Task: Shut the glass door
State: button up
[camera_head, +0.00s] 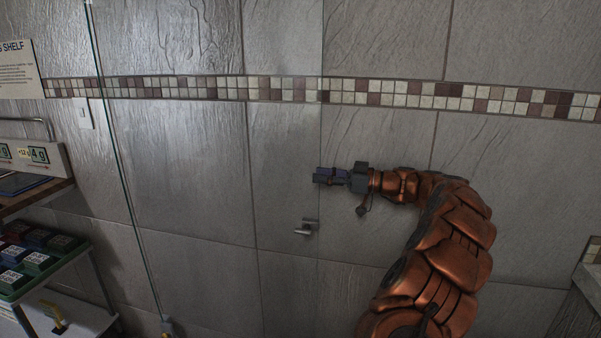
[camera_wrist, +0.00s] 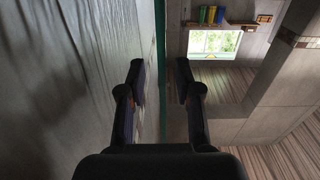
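The glass door (camera_head: 190,190) is a clear pane in front of the tiled wall in the head view. A thin greenish edge runs down its left side, and its right edge passes close to my gripper. A metal handle (camera_head: 307,228) sits low near that right edge. My gripper (camera_head: 318,175) is above the handle, pointing left. In the wrist view my gripper (camera_wrist: 160,72) has its two fingers apart with nothing clasped. A green glass edge (camera_wrist: 161,35) shows in line with the gap; whether it lies between the fingers or beyond them I cannot tell.
At the left are a wooden shelf (camera_head: 38,197), a green tray of small boxes (camera_head: 75,262) and a wall switch (camera_head: 83,113). A ledge (camera_head: 590,268) stands at the right edge. The wrist view shows a bright window (camera_wrist: 213,43) and open floor.

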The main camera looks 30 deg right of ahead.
aim_at(300, 174)
jog(key=p+x, duration=0.1)
jog(key=x, duration=0.5)
jog(key=shift+w+a+f, duration=0.1)
jog(key=shift+w+a, duration=0.05)
jog(key=shift+a, duration=0.2)
jog(key=shift+d, duration=0.1)
grip_shut()
